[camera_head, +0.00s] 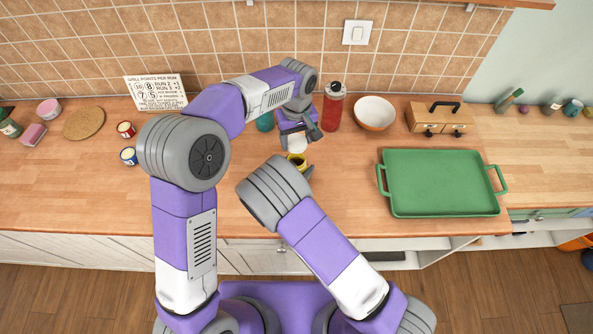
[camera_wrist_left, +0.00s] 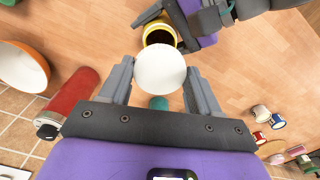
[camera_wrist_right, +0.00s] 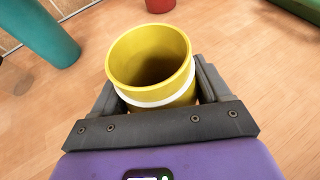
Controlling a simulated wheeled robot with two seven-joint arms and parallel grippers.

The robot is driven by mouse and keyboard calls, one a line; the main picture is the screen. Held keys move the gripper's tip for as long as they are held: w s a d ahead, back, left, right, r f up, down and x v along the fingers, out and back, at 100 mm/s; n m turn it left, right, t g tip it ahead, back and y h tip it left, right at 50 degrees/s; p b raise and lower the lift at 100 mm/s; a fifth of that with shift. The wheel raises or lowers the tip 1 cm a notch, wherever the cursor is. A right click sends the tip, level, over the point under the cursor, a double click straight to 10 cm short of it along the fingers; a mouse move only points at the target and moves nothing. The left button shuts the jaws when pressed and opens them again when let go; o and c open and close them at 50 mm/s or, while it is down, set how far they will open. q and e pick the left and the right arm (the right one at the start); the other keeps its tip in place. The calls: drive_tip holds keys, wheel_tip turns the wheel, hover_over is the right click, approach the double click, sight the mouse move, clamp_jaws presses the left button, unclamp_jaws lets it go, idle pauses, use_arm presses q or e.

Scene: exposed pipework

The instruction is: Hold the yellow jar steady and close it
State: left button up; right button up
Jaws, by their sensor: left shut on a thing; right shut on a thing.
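The yellow jar (camera_head: 297,159) is open-topped, and its dark empty inside shows in the right wrist view (camera_wrist_right: 150,62). It has a white band around it. My right gripper (camera_wrist_right: 157,103) is shut on the jar's sides; its fingers are mostly hidden by my arm in the head view. A round white lid (camera_wrist_left: 161,69) is in my left gripper (camera_wrist_left: 161,80), shut on its edges. In the head view the lid (camera_head: 298,144) is apart from the jar, just behind and above it. The left wrist view also shows the jar (camera_wrist_left: 159,34) beyond the lid.
A red bottle (camera_head: 333,108) and a teal object (camera_head: 265,122) stand close behind the grippers. A white-orange bowl (camera_head: 374,113), a wooden box (camera_head: 440,117) and a green tray (camera_head: 440,182) are to the right. Small tins (camera_head: 126,129) stand left. The counter's left front is clear.

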drive_tip(key=shift+c, duration=1.2)
use_arm(q)
drive_tip(key=shift+s+f, duration=0.1)
drive_tip(key=shift+f, duration=2.4)
drive_tip(key=shift+f, duration=0.1)
drive_tip(key=shift+f, duration=0.75)
drive_tip(key=shift+f, duration=0.6)
